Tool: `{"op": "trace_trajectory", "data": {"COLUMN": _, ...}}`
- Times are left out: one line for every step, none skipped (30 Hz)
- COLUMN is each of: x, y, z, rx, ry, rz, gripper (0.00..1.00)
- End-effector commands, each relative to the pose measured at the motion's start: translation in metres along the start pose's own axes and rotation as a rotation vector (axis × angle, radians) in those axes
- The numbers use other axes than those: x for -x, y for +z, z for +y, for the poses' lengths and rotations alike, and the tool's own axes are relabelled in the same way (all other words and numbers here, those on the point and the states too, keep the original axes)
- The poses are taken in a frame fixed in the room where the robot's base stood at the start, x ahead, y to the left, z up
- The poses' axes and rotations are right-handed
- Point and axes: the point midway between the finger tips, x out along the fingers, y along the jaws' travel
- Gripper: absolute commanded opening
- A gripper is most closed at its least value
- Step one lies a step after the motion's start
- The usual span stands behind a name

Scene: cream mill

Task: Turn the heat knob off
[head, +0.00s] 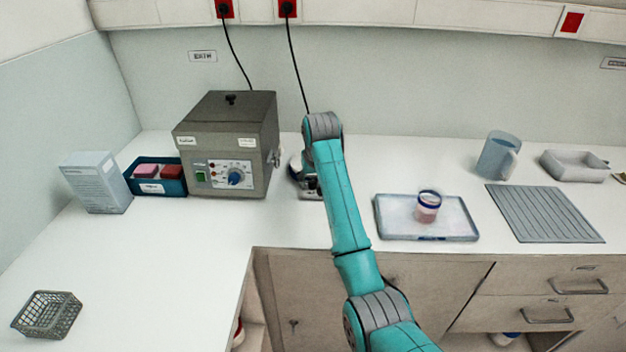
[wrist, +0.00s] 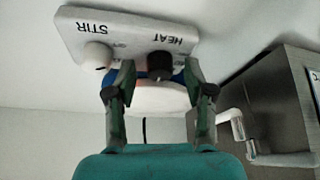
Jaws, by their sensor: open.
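The heat knob (wrist: 159,65) is dark and sits by the HEAT label on the white front panel (wrist: 125,33) of a stirring hotplate, which appears upside down in the wrist view. A pale stir knob (wrist: 97,55) is left of it, by the STIR label. My gripper (wrist: 158,76) is open, one finger on each side of the heat knob in the picture. I cannot tell if the fingers touch it. In the head view the hotplate (head: 308,187) shows only partly behind my arm, and my gripper is hidden there. The knob's pointer is not readable.
A grey oven-like box (head: 228,140) stands just left of the hotplate; its side and handle (wrist: 240,135) are close in the wrist view. A tray (head: 390,220) with a blue-lidded jar (head: 428,206) lies to the right. The counter (head: 170,260) at front left is largely clear.

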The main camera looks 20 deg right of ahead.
Motion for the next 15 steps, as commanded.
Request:
{"op": "trace_trajectory", "data": {"x": 0.0000, "y": 0.0000, "z": 0.0000, "rx": 0.000, "ry": 0.000, "rz": 0.000, "gripper": 0.53}}
{"op": "trace_trajectory", "data": {"x": 0.0000, "y": 0.0001, "z": 0.0000, "rx": 0.000, "ry": 0.000, "rz": 0.000, "gripper": 0.53}}
{"op": "trace_trajectory", "data": {"x": 0.0001, "y": 0.0001, "z": 0.0000, "rx": 0.000, "ry": 0.000, "rz": 0.000, "gripper": 0.53}}
{"op": "trace_trajectory", "data": {"x": 0.0001, "y": 0.0001, "z": 0.0000, "rx": 0.000, "ry": 0.000, "rz": 0.000, "gripper": 0.53}}
{"op": "trace_trajectory", "data": {"x": 0.0001, "y": 0.0001, "z": 0.0000, "rx": 0.000, "ry": 0.000, "rz": 0.000, "gripper": 0.46}}
{"op": "trace_trajectory", "data": {"x": 0.0001, "y": 0.0001, "z": 0.0000, "rx": 0.000, "ry": 0.000, "rz": 0.000, "gripper": 0.36}}
{"op": "trace_trajectory", "data": {"x": 0.0002, "y": 0.0001, "z": 0.0000, "rx": 0.000, "ry": 0.000, "rz": 0.000, "gripper": 0.28}}
{"op": "trace_trajectory", "data": {"x": 0.0002, "y": 0.0001, "z": 0.0000, "rx": 0.000, "ry": 0.000, "rz": 0.000, "gripper": 0.21}}
{"op": "trace_trajectory", "data": {"x": 0.0002, "y": 0.0001, "z": 0.0000, "rx": 0.000, "ry": 0.000, "rz": 0.000, "gripper": 0.11}}
{"op": "trace_trajectory", "data": {"x": 0.0002, "y": 0.0002, "z": -0.0001, "rx": 0.000, "ry": 0.000, "rz": 0.000, "gripper": 0.03}}
{"op": "trace_trajectory", "data": {"x": 0.0002, "y": 0.0002, "z": -0.0001, "rx": 0.000, "ry": 0.000, "rz": 0.000, "gripper": 0.00}}
{"op": "trace_trajectory", "data": {"x": 0.0002, "y": 0.0002, "z": -0.0001, "rx": 0.000, "ry": 0.000, "rz": 0.000, "gripper": 0.00}}
{"op": "trace_trajectory", "data": {"x": 0.0002, "y": 0.0002, "z": -0.0001, "rx": 0.000, "ry": 0.000, "rz": 0.000, "gripper": 0.00}}
{"op": "trace_trajectory", "data": {"x": 0.0002, "y": 0.0002, "z": 0.0000, "rx": 0.000, "ry": 0.000, "rz": 0.000, "gripper": 0.00}}
{"op": "trace_trajectory", "data": {"x": 0.0002, "y": 0.0002, "z": 0.0000, "rx": 0.001, "ry": 0.000, "rz": 0.000, "gripper": 0.00}}
